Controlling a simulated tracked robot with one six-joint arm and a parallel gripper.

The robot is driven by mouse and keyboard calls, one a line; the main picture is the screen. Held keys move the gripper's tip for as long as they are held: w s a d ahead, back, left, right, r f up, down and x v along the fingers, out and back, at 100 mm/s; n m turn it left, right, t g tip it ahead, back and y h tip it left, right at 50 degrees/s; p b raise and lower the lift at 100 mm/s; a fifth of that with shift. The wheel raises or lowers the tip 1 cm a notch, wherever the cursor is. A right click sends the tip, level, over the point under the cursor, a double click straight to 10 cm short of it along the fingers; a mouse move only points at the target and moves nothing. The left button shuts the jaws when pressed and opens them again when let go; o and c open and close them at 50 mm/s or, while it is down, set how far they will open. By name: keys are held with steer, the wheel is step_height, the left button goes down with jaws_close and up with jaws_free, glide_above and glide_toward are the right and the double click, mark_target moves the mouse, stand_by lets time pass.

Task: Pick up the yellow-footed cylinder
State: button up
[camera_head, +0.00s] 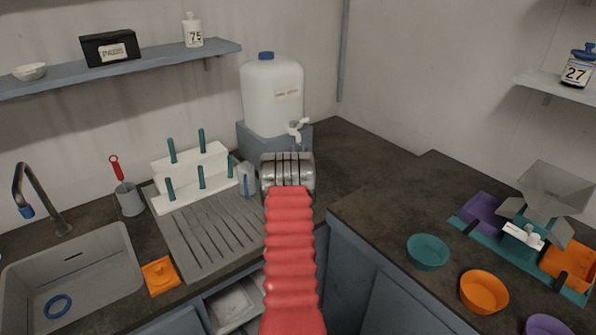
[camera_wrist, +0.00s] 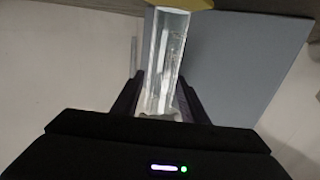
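In the wrist view a clear glass cylinder (camera_wrist: 165,60) runs up the picture between the two dark fingers of my gripper (camera_wrist: 160,78). Its yellow foot (camera_wrist: 180,3) is cut off at the top edge, and its other end is near the gripper body. The fingers lie close along both sides of the cylinder. I cannot tell whether they press on it or leave a small gap.
A white water tank (camera_head: 272,95) on a grey-blue block (camera_head: 245,143) stands just behind the wrist. A white peg rack (camera_head: 190,178) and grooved drainboard (camera_head: 208,238) are to the left. Bowls (camera_head: 428,252) and a feeder (camera_head: 540,205) are on the right counter.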

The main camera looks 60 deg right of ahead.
steer(key=shift+c, duration=0.4)
jaws_close()
stand_by(0.4)
